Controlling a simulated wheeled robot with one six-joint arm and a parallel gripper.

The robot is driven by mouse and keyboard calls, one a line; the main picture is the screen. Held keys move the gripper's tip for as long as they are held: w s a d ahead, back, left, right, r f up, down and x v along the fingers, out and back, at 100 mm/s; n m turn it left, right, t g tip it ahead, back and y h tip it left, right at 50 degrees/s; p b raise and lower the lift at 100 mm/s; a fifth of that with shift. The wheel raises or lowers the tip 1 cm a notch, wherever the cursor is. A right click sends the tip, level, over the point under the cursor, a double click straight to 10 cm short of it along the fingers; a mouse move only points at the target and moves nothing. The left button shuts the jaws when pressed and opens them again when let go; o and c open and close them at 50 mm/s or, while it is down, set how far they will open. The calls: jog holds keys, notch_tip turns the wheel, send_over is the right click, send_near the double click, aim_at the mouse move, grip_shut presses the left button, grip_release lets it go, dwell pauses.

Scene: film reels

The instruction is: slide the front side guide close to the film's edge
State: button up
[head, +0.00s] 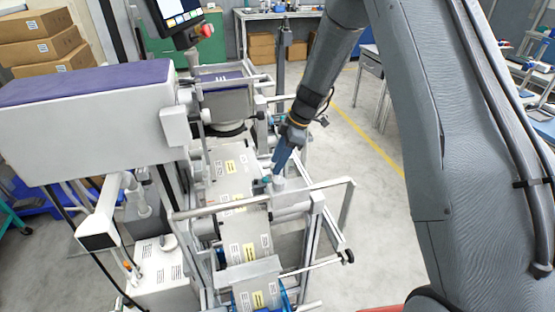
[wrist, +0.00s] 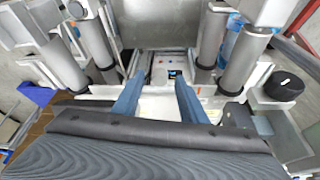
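The film (head: 232,188) is a pale web with printed white and yellow labels, running down through the machine over rollers. My gripper (head: 276,172) reaches down at the film's right edge, by a small blue-and-grey fitting (head: 264,184). I cannot tell for certain whether this fitting is the front side guide. In the wrist view my gripper (wrist: 157,90) has its two blue fingers apart. A pale part (wrist: 160,103) shows between and beyond them; I cannot tell whether they touch it. The fingertips' contact is too small to judge in the head view.
A metal frame rail (head: 262,200) crosses just below my gripper. Rollers (wrist: 205,45) stand on both sides in the wrist view, with a black knob (wrist: 284,84) at right. A large white machine housing (head: 85,120) is on the left. Floor right of the machine is clear.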

jog(key=shift+a+f, duration=0.1)
jog(key=shift+f, duration=0.15)
grip_shut()
jog(key=shift+s+a+b, duration=0.15)
jog(key=shift+a+b, duration=0.65)
jog(key=shift+b, duration=0.2)
grip_release()
